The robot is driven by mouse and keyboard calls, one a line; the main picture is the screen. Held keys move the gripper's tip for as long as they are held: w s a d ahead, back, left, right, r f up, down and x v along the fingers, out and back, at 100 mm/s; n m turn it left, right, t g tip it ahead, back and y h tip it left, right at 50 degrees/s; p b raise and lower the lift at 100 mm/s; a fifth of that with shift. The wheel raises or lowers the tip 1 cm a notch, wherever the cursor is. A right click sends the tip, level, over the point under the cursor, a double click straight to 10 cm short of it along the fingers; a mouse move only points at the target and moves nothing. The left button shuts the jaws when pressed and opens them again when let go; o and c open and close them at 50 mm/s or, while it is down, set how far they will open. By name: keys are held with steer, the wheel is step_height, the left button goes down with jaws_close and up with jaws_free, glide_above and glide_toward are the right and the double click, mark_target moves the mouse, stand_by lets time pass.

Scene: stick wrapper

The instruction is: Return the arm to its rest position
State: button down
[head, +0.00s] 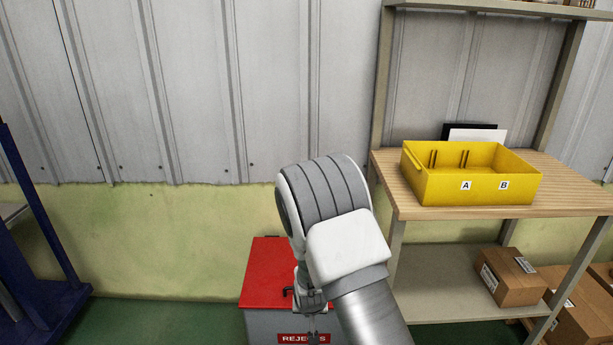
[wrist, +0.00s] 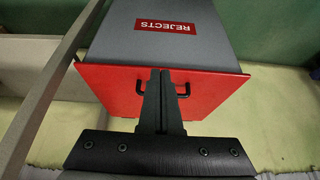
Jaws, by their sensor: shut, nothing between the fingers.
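My gripper (wrist: 160,76) is shut and empty, its two dark fingers together in the wrist view. It shows in front of the red lid (wrist: 112,85) of the rejects bin. In the head view my arm bends down over the grey bin (head: 261,325) with its red lid (head: 262,272). The gripper end is small there and partly cut off at the bottom edge. I cannot tell whether the fingers touch the lid.
To the right stands a wooden-topped shelf (head: 575,190) with a yellow bin (head: 440,190) marked A and B. Cardboard boxes (head: 508,275) sit below. A blue rack (head: 60,305) stands at far left. Floor between rack and rejects bin looks clear.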

steer(key=s+d+r, duration=0.2)
steer(key=s+r, duration=0.1)
steer(key=r, duration=0.6)
steer(key=s+d+r+y, duration=0.1)
steer(key=s+d+r, duration=0.15)
steer(key=r, duration=0.55)
steer(key=s+d+r, duration=0.2)
steer(key=s+r, duration=0.1)
steer(key=r, duration=0.6)
steer(key=s+d+r, duration=0.2)
steer(key=s+r, duration=0.2)
steer(key=s, duration=0.3)
steer(key=s+d+r+h, duration=0.1)
steer(key=s+d+r, duration=0.15)
steer(key=s, duration=0.35)
steer(key=s+d+r, duration=0.2)
steer(key=s+r, duration=0.2)
steer(key=s, duration=0.3)
step_height(320, 180, up, 23)
steer(key=p, duration=2.3)
